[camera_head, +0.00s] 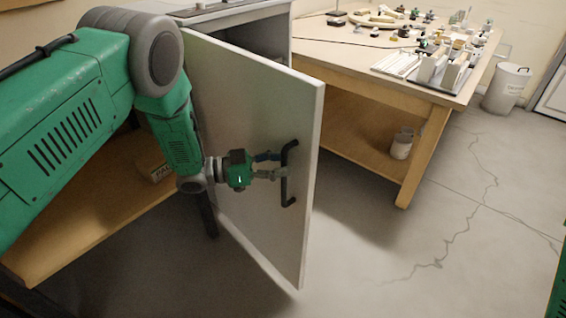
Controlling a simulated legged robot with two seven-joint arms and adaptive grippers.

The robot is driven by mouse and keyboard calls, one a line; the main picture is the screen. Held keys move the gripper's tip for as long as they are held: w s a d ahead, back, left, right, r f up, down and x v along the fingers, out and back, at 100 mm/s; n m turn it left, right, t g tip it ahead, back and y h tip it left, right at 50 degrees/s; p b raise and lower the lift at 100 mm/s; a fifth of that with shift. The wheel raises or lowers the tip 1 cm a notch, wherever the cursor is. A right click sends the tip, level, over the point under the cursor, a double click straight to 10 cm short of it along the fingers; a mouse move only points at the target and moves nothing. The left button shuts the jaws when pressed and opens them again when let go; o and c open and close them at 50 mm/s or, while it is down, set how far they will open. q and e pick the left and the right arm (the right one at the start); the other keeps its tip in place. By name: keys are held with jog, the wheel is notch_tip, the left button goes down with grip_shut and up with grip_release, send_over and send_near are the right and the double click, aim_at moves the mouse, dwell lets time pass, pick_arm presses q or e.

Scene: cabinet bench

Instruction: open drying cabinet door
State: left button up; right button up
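The drying cabinet door (255,110) is a pale panel standing ajar, swung out from the grey cabinet (250,35) behind it. Part of the cabinet's inside shows above the door's top edge. A black vertical bar handle (290,190) is on the door's visible face, near its free edge. My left gripper (281,165) is at the handle's middle. Its two fingers look spread apart, one passing in front of the bar and the other reaching beside or behind it; firm contact cannot be made out. My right gripper is out of view.
A wooden workbench (345,45) with many small items stands behind and right of the door. A low wooden shelf (60,240) with a box (155,168) is at left. A white bin (507,90) stands far right. The floor right of the door is clear.

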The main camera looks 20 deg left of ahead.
pick_arm(q)
jog(key=v, duration=1.1)
jog(key=shift+a+f, duration=0.15)
jog(key=shift+a, duration=0.15)
jog(key=shift+d, duration=0.1)
jog(key=s+d+f+n+y, duration=0.1)
jog(key=s+f+n+y, duration=0.3)
jog(key=f+y, duration=0.25)
jog(key=s+d+f+n+y, duration=0.1)
jog(key=s+f+n+y, duration=0.4)
jog(key=f, duration=0.3)
jog(key=s+a+f+n+g+y, duration=0.1)
jog(key=s+g+y, duration=0.1)
jog(key=s, duration=0.9)
jog(key=s+a+f+n+g+y, duration=0.1)
jog(key=s+g, duration=0.4)
jog(key=s, duration=0.6)
jog(key=shift+s+a+f+n+y, duration=0.4)
jog(key=shift+f+n+y, duration=0.1)
jog(key=shift+f+y, duration=0.3)
